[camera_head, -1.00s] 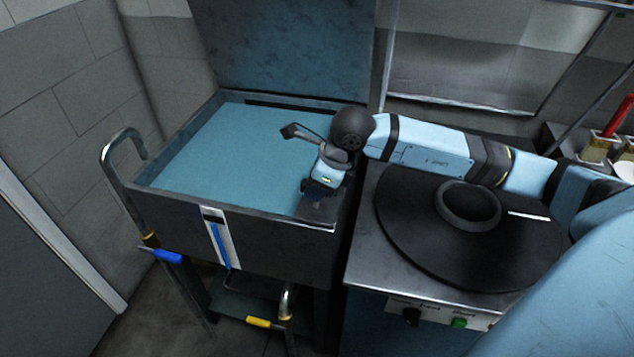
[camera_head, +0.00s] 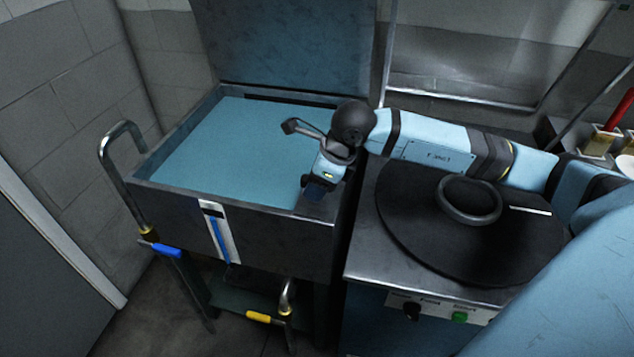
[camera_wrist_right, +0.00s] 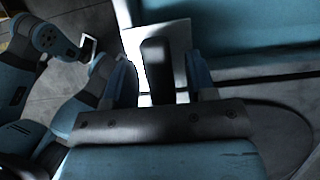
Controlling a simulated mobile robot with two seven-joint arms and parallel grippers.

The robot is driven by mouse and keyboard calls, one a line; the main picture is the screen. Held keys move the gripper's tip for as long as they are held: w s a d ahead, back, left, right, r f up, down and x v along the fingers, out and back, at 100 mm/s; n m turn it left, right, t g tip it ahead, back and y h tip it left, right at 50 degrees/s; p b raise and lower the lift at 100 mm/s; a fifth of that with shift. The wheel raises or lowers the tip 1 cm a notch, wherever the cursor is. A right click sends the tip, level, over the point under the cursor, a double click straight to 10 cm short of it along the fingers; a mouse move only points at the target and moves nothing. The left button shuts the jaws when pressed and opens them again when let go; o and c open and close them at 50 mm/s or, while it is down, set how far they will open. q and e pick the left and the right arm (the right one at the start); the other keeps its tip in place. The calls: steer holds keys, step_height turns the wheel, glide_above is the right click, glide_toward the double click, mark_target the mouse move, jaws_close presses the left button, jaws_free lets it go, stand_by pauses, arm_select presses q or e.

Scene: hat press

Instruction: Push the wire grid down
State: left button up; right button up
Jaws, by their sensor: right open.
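A dark metal vat (camera_head: 165,195) with a flat pale blue surface inside stands in the head view. I cannot make out a wire grid in either view. My right gripper (camera_head: 314,192) is at the vat's front right corner, pointing down; in the head view its fingertips are hard to make out and contact is unclear. In the right wrist view my right gripper (camera_wrist_right: 160,78) has its two blue fingers apart, with a dark upright bar (camera_wrist_right: 157,70) showing between them. I cannot tell whether the fingers touch the bar. My left gripper does not show.
A round black plate with a ring (camera_head: 468,200) tops the machine right of the vat, below my right arm. A raised panel (camera_head: 285,45) stands behind the vat.

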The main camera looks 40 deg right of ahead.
steer(key=p+v, duration=0.1)
steer(key=v, duration=1.2)
steer(key=shift+d, duration=0.1)
